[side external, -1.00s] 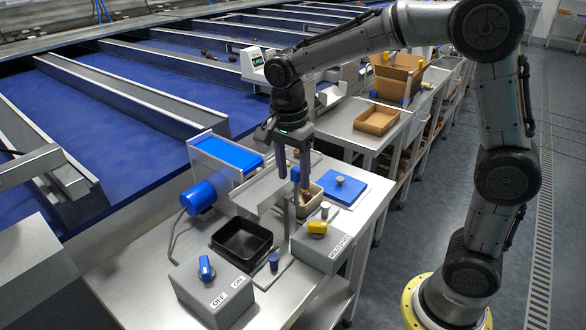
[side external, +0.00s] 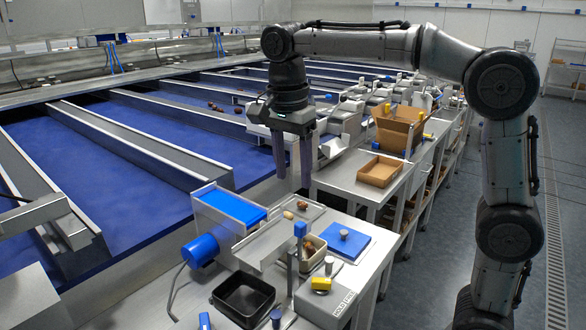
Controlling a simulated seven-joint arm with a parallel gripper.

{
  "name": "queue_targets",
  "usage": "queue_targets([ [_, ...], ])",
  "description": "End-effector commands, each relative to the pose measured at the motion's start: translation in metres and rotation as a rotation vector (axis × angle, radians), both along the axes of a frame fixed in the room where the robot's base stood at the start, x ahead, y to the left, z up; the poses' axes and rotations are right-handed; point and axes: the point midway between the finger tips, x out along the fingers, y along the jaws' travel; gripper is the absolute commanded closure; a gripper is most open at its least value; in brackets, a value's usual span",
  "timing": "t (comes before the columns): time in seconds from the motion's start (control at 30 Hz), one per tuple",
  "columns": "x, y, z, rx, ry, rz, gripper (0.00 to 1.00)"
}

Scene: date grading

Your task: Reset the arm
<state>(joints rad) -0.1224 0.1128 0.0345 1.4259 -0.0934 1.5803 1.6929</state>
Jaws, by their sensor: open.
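My gripper (side external: 293,180) hangs pointing down from the arm, above and behind the small work table. Its two long dark fingers are apart with nothing between them. Below it, a small cream container (side external: 315,262) with brown dates in it stands beside a blue plate with a grey knob (side external: 350,248). A brown date (side external: 303,205) and a paler piece (side external: 288,215) lie on the metal surface behind. The fingers are clear of all of these.
A small blue belt (side external: 235,205) with a blue motor (side external: 200,250) stands at left. A cardboard tray (side external: 380,172) sits on the table behind.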

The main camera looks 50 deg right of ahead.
Motion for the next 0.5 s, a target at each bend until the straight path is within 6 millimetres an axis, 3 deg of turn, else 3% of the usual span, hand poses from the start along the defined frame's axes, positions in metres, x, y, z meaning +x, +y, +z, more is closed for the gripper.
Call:
queue_targets([
  [0.37,-0.002,-0.002,0.006,0.002,-0.015,-0.006,0.43],
  [0.5,-0.026,-0.010,0.028,0.009,-0.071,-0.021,0.43],
])
